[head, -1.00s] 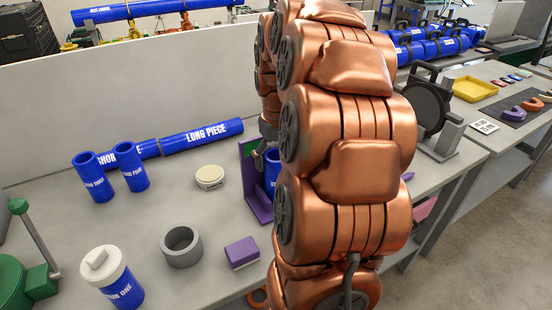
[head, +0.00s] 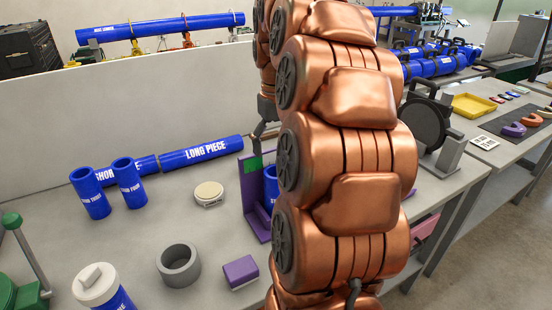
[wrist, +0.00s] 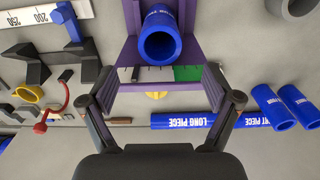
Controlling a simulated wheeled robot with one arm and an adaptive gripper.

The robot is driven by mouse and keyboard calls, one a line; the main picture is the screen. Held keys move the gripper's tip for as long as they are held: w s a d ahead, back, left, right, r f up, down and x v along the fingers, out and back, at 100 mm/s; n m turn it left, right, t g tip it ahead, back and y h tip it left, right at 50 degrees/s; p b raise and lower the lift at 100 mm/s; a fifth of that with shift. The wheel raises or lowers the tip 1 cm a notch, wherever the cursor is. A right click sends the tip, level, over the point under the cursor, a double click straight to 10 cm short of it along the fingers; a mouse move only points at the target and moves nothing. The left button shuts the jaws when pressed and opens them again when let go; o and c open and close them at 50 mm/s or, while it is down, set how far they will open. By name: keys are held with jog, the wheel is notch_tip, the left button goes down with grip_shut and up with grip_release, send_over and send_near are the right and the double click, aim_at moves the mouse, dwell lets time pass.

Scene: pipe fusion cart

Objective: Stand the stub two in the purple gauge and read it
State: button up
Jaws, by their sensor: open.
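A blue stub (wrist: 161,42) stands in the purple gauge (wrist: 128,52), its open end towards the wrist camera; its lettering is too small to read. In the head view the stub (head: 270,186) is mostly behind my arm, beside the gauge's upright purple plate (head: 251,205) with a green band near the top. In the wrist view the green band (wrist: 188,73) and a pale ticked strip lie below the stub's rim. My gripper (wrist: 160,88) is open and empty, its fingers spread wide apart from the stub. In the head view the gripper (head: 265,135) shows partly, above the gauge.
Two blue stubs (head: 90,192) (head: 129,183) stand at left, before the lying long piece (head: 202,154) and short piece. A capped stub one (head: 108,290), grey ring (head: 178,265), purple block (head: 240,271) and pale disc (head: 209,193) stand on the bench. A low wall runs behind.

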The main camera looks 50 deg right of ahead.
jog(key=shift+r, duration=1.65)
jog(key=s+a+f+n, duration=0.15)
jog(key=a+f, duration=0.25)
jog(key=a, duration=0.5)
jog(key=s+a+f+n, duration=0.1)
jog(key=s+a+f, duration=0.25)
jog(key=a, duration=0.55)
jog(key=s+a+f+n+g, duration=0.1)
jog(key=s+a+f, duration=0.8)
jog(key=s, duration=0.3)
jog(key=shift+s+a+f+g, duration=0.15)
jog(key=shift+a+f+g, duration=0.25)
jog(key=shift+f, duration=0.4)
